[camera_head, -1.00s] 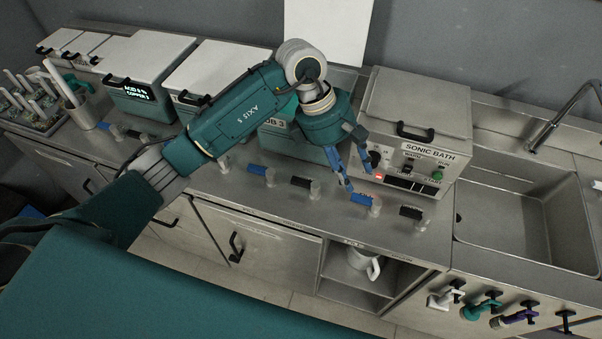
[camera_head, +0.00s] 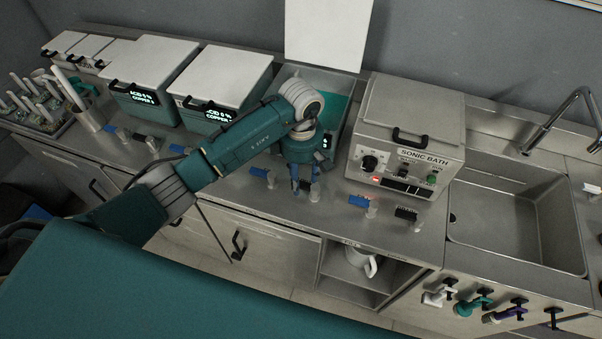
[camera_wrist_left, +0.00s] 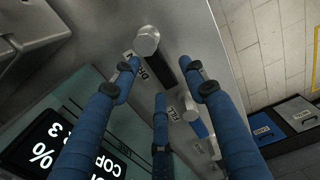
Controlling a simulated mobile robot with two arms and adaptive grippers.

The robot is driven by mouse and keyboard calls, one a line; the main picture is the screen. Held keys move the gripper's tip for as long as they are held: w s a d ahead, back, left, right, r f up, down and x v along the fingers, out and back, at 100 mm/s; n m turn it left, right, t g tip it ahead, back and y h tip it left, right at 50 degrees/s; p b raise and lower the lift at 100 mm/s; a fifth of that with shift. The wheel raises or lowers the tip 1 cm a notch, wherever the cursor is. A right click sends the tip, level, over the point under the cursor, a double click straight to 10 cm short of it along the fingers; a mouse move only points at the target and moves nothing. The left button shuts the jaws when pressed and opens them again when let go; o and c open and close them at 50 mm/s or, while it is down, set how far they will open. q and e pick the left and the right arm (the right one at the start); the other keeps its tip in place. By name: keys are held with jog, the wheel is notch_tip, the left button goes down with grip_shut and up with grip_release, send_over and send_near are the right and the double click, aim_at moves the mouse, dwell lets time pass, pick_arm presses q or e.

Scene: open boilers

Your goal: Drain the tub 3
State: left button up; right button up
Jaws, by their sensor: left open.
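Tub 3 (camera_head: 351,108) stands open with its white lid (camera_head: 327,35) raised, and teal liquid (camera_head: 334,99) shows inside. My arm and gripper hide part of its front. My left gripper (camera_head: 301,187) is open and points down at the counter in front of it. In the left wrist view, its blue fingers (camera_wrist_left: 162,85) spread near a black valve handle (camera_wrist_left: 188,70) with a metal knob (camera_wrist_left: 147,40) and a partly hidden label starting "DR". I cannot tell whether a finger touches the handle. A blue handle beside a "FILL" label (camera_wrist_left: 172,102) lies further along. My right gripper is not in view.
The sonic bath (camera_head: 412,130) stands right of the tub, with a blue valve (camera_head: 358,201) and a black valve (camera_head: 406,213) in front. A sink (camera_head: 515,220) is further right. Closed tubs (camera_head: 222,85) stand left. The counter's front edge is close to the gripper.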

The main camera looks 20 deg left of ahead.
pick_arm(q)
jog(key=shift+f, duration=0.25)
